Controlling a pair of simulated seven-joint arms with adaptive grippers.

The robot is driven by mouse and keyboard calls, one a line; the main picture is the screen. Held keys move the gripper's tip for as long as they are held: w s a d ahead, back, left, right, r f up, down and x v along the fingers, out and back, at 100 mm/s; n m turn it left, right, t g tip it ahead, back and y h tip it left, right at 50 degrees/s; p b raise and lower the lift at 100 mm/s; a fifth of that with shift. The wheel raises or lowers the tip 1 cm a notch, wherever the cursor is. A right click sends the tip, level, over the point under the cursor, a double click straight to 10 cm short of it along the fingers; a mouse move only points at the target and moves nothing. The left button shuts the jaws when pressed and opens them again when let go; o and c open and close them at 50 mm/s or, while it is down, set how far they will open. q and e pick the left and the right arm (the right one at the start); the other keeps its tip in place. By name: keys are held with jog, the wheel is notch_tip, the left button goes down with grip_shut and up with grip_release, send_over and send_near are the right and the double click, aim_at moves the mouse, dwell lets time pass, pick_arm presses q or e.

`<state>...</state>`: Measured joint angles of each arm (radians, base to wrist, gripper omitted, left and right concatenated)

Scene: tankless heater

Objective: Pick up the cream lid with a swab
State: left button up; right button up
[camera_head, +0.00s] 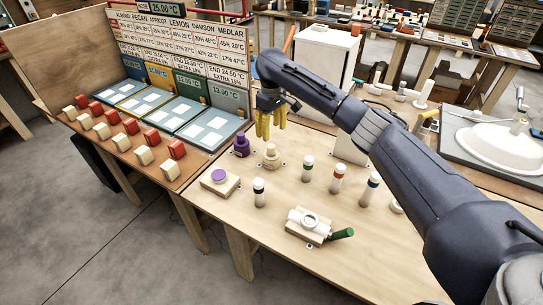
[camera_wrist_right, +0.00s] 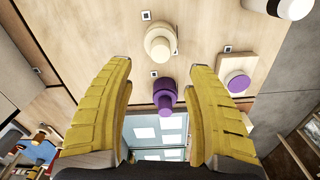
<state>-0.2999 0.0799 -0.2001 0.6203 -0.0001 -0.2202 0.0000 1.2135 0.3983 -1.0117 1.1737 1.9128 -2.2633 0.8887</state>
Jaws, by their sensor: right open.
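The cream lid (camera_head: 271,157) appears as a stepped cream piece with a narrower knob, standing on the wooden bench beside a similar purple piece (camera_head: 241,146). Any swab under it is hidden. My right gripper (camera_head: 271,136) hangs above and just behind these two pieces, with its yellow fingers pointing down. In the right wrist view, the fingers (camera_wrist_right: 160,70) are spread apart with nothing held. The cream lid (camera_wrist_right: 160,43) shows just beyond the fingertips, and the purple piece (camera_wrist_right: 165,96) shows between the fingers. My left gripper is not in view.
A purple-topped wooden block (camera_head: 219,182) and several white cylinders with coloured bands, one black-banded (camera_head: 258,193), stand nearby. A white fitting with a green handle (camera_head: 341,234) lies at the front.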

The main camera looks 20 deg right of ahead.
aim_at(272, 146)
jog(key=shift+s+f, duration=0.1)
jog(key=shift+f, duration=4.5)
jog(key=shift+c, duration=0.5)
grip_shut()
